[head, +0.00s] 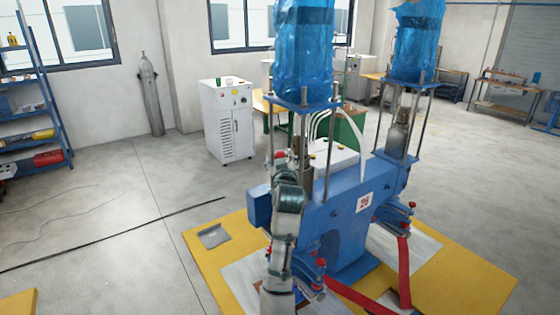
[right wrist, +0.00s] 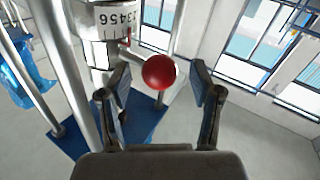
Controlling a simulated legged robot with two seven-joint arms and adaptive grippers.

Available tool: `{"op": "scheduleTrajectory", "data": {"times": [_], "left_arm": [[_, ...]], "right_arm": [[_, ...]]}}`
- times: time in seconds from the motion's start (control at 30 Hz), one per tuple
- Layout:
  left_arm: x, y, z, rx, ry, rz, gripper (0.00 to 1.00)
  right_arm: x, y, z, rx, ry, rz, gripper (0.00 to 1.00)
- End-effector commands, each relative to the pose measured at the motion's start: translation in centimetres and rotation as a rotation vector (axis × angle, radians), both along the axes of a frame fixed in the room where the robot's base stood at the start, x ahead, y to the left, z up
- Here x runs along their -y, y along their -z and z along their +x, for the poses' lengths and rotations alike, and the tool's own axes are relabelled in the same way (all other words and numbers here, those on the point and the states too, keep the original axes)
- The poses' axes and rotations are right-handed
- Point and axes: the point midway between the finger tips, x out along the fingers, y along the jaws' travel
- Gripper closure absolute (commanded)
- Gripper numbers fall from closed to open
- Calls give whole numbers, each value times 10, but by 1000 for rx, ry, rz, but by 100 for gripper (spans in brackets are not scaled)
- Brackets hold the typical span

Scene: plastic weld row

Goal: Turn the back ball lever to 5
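In the right wrist view a red ball (right wrist: 159,72) sits on the end of a short metal lever (right wrist: 136,62). I cannot tell which figure the lever is set to. My right gripper (right wrist: 160,80) is open, its fingers on either side of the ball, with gaps to both. In the head view my right gripper (head: 296,155) is small beside the nearer column of the blue machine (head: 340,225). My left gripper is not in view.
Steel rods (right wrist: 48,75) and a blue plate (right wrist: 140,125) stand close to the gripper. A second column (head: 398,125) stands to the right. Red straps (head: 404,270) hang at the machine's front. A white cabinet (head: 228,120) stands behind on open floor.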

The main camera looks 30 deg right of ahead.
Motion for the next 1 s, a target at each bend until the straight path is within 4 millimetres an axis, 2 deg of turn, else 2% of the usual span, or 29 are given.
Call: {"op": "scheduleTrajectory", "data": {"times": [0.17, 0.27, 0.5, 0.7, 1.0], "left_arm": [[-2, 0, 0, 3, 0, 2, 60], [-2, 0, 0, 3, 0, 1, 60], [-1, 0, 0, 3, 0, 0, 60], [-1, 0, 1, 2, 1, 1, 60], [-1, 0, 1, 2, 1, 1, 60]], "right_arm": [[-2, 0, -4, 1, 1, -1, 36], [-8, 1, -14, 0, 0, -1, 36], [-33, 1, -61, 1, 1, -2, 36], [-50, 2, -91, 0, 0, 0, 36], [-57, 2, -103, -2, 0, 0, 36]]}}
